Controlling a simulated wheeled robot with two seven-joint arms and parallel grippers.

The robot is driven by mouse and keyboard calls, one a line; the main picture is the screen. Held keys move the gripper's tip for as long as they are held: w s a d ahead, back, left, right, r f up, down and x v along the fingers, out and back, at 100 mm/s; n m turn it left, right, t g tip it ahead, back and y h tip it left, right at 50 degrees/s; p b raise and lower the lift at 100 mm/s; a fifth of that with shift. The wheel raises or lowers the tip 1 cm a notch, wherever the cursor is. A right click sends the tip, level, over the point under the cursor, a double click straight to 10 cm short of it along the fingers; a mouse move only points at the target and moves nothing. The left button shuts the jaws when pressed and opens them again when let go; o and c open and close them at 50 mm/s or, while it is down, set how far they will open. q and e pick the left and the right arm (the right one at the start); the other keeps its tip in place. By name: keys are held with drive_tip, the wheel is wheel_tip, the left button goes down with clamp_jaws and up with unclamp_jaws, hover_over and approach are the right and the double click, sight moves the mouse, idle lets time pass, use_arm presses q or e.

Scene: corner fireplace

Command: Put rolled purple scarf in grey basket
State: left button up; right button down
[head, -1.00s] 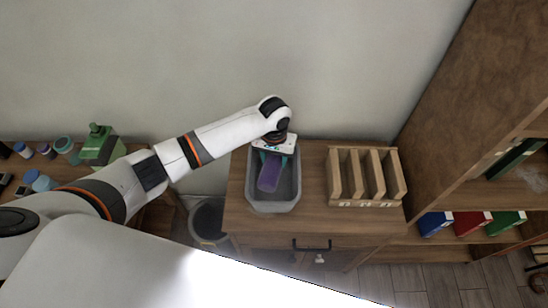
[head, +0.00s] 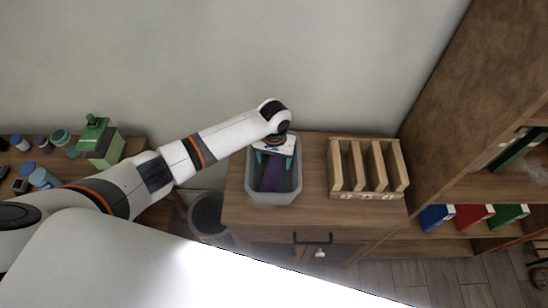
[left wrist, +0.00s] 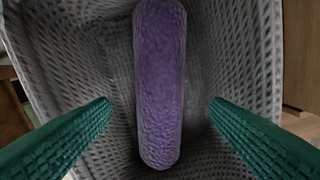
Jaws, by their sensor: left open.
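The rolled purple scarf (head: 270,177) lies inside the grey basket (head: 273,199) on the wooden cabinet. In the left wrist view the scarf (left wrist: 160,85) runs lengthwise between the basket's woven walls (left wrist: 245,50). My left gripper (head: 273,158) is over the basket, pointing down into it. Its green fingers (left wrist: 160,112) are open, one on each side of the scarf, with a clear gap to it on both sides. The gripper and its wrist hide the far end of the basket in the head view. My right gripper does not show.
A wooden divided rack (head: 366,194) stands on the cabinet right of the basket. A tall wooden shelf with coloured binders (head: 474,219) is at the right. A dark bin (head: 207,214) stands on the floor.

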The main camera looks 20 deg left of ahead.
use_arm(q)
drive_tip(key=shift+r, duration=0.1)
wheel_tip(320, 180, up, 12)
drive_tip(key=b, duration=0.1)
idle(0.4)
